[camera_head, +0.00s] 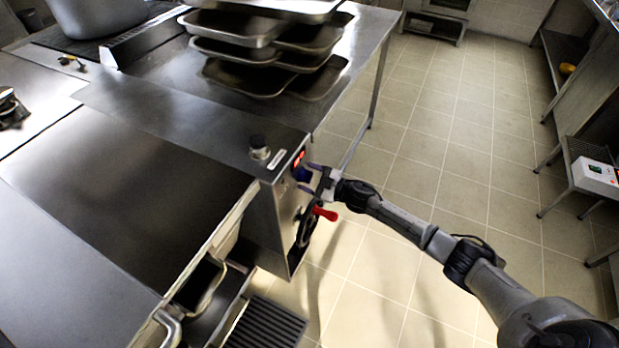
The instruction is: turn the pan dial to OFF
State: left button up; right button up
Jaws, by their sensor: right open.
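My right gripper (312,181) is at the front control panel (284,187) of the steel cooking unit, reaching in from the right. Its fingers are open around or just beside a small dark blue dial (301,174) on the panel. I cannot tell whether the fingers touch it. A red lit display (299,158) shows just above the dial. The dial's pointer and any OFF mark are too small to read. My left gripper is not in view.
A handwheel with a red handle (325,214) sits below the dial, close under my right gripper. A black knob (258,142) stands on the unit's top. Stacked metal trays (236,52) sit on the steel table behind.

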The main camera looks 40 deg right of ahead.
jog(key=shift+c, duration=0.5)
jog(key=c, duration=0.8)
jog(key=shift+o, duration=0.2)
jog(key=shift+n, duration=1.4)
jog(key=n, duration=0.2)
jog(key=shift+n, duration=0.4)
jog(key=n, duration=0.3)
jog(key=shift+n+b, duration=0.4)
jog(key=shift+n, duration=1.2)
